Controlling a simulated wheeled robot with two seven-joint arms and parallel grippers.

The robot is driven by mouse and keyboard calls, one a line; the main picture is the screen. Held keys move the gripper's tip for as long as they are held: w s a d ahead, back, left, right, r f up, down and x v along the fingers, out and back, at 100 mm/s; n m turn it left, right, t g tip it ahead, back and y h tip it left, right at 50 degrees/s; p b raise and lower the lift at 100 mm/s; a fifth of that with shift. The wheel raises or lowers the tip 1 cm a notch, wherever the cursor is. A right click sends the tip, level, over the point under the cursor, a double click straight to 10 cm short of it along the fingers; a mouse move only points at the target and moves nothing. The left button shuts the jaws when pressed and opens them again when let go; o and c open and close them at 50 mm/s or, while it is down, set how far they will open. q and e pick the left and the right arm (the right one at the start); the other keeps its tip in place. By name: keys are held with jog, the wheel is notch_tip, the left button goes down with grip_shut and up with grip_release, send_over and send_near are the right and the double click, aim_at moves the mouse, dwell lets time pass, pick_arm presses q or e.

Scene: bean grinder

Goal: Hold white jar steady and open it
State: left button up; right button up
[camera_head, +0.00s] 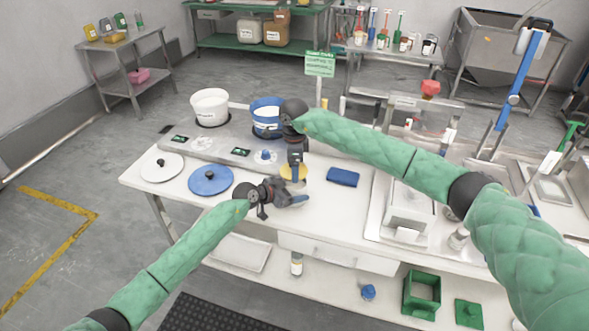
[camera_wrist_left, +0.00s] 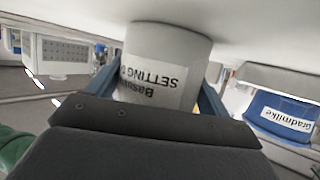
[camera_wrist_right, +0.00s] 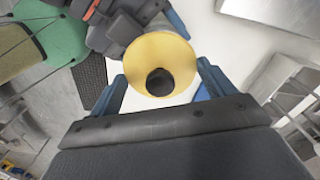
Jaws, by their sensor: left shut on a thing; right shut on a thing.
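The white jar (camera_wrist_left: 165,50) appears upside down in the left wrist view, with a printed label on its side. My left gripper (camera_head: 296,200) is shut around its body, one finger on each side. The jar's round yellow lid (camera_wrist_right: 150,50) has a black knob (camera_wrist_right: 160,82) and lies over the jar in the right wrist view. My right gripper (camera_wrist_right: 163,82) reaches down from above, its fingers on opposite sides of the lid and shut on it. In the head view the lid (camera_head: 286,174) shows between the two grippers, which hide most of the jar.
A blue lid (camera_head: 211,181) and a white lid (camera_head: 162,168) lie at the table's left. A white tub (camera_head: 210,106) and a blue-and-white tub (camera_head: 266,117) stand behind. A folded blue cloth (camera_head: 343,177) lies right of the jar.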

jog(key=shift+r, duration=0.95)
pick_arm(q)
jog(key=o, duration=1.3)
jog(key=shift+o, duration=0.2)
jog(key=shift+a, duration=0.1)
pick_arm(e)
jog(key=shift+d, duration=0.1)
pick_arm(q)
jog(key=b+v, duration=0.2)
jog(key=v, duration=0.9)
jog(key=shift+s+a, duration=0.1)
jog(key=shift+s, duration=0.1)
pick_arm(e)
notch_tip(320, 180, down, 2)
jog(key=shift+f, duration=0.1)
pick_arm(q)
jog(key=shift+s+a+r, duration=0.1)
jog(key=shift+a+r, duration=0.05)
jog(key=shift+a, duration=0.05)
